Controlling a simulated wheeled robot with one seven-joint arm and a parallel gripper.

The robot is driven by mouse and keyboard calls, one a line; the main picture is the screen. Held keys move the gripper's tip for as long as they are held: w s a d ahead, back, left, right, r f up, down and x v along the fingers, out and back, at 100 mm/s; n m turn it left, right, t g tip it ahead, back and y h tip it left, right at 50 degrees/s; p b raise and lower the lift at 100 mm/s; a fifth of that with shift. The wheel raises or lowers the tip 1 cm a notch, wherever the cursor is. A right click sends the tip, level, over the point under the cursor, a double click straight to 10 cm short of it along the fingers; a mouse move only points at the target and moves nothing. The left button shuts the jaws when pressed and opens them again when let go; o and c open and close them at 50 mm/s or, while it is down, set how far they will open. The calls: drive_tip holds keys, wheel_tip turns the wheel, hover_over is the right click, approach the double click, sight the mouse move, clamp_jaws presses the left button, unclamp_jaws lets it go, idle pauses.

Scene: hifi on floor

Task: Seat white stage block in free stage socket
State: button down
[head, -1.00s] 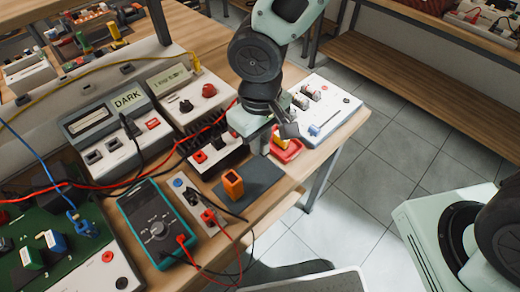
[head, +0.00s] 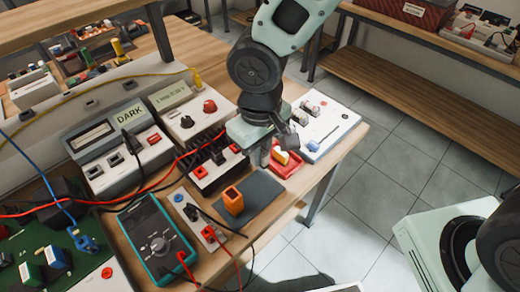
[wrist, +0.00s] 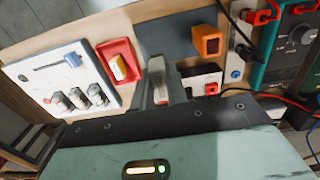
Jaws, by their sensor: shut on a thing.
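My gripper (head: 264,152) hangs over the right part of the bench, beside the red tray (head: 287,166). In the wrist view my gripper (wrist: 160,82) is shut on a small pale piece, likely the white stage block, mostly hidden by the fingers. A yellow and white block (wrist: 118,67) lies in the red tray, apart from the fingers. I cannot make out a free stage socket.
A dark mat (head: 262,192) with an orange block (head: 233,201) lies in front of the gripper. A teal multimeter (head: 155,240) and loose red, black and blue leads lie to the left. A white panel (head: 325,125) stands at right. Instruments (head: 125,145) line the back.

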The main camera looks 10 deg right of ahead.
drive_tip(key=shift+r+p, duration=2.65)
drive_tip(key=shift+r, duration=0.75)
